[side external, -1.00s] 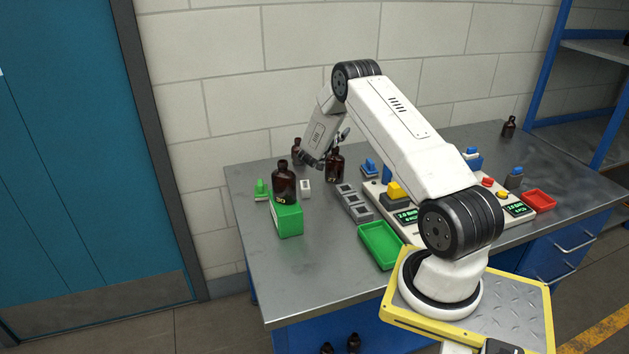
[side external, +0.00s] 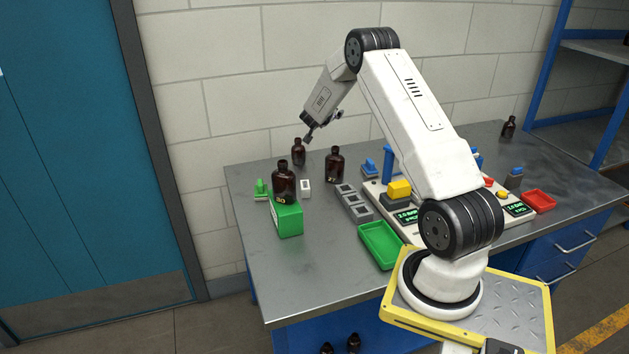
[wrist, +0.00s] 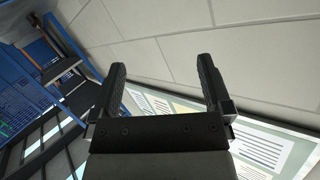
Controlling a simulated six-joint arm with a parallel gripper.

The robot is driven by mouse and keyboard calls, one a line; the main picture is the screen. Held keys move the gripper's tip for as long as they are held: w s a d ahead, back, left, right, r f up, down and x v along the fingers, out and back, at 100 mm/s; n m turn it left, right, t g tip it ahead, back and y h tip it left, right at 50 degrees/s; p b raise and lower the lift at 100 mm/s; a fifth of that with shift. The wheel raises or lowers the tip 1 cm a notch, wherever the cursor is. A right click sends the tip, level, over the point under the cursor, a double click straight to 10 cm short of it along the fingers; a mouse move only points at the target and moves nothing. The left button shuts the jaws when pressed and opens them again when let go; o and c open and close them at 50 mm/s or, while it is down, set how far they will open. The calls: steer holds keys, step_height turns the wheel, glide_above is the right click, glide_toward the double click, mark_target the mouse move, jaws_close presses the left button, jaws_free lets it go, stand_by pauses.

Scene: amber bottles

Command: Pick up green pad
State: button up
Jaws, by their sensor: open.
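A small green piece with an upright grip (side external: 261,189) stands at the left edge of the table. A green box (side external: 287,220) stands to its right with an amber bottle (side external: 284,184) on top. I cannot tell for sure which of these is the green pad. My gripper (side external: 321,128) is in the air above the back of the table, behind and to the right of both green things. In the wrist view my gripper (wrist: 162,78) is open, with nothing between its fingers.
Amber bottles stand at the back (side external: 299,153) and nearer the middle (side external: 335,166), close below my gripper. A small white block (side external: 305,188), grey sockets (side external: 354,203), a green tray (side external: 381,245) and a red tray (side external: 539,202) are on the table (side external: 315,275). The front left is clear.

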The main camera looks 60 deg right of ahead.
steer(key=w+a+f+m+t+y, duration=0.4)
steer(key=w+f+m+t+y, duration=0.15)
steer(key=w+y, duration=0.35)
steer(key=a+r+m+t+y, duration=0.4)
steer(key=a+r+y, duration=0.5)
steer(key=y, duration=0.5)
glide_toward(266, 189)
steer(key=w+r, duration=0.1)
steer(key=a+r, duration=0.1)
steer(key=shift+w+a+r+g, duration=0.15)
steer(key=shift+w+r+g, duration=0.1)
steer(key=shift+w+r, duration=0.15)
steer(key=shift+w+a+f+h, duration=0.15)
steer(key=shift+w+a+f, duration=0.15)
steer(key=shift+w, duration=0.2)
steer(key=shift+w+a+f+h, duration=0.15)
steer(key=shift+w+a+f, duration=0.1)
steer(key=shift+w+a, duration=0.25)
steer(key=shift+w, duration=0.15)
steer(key=shift+x, duration=2.4)
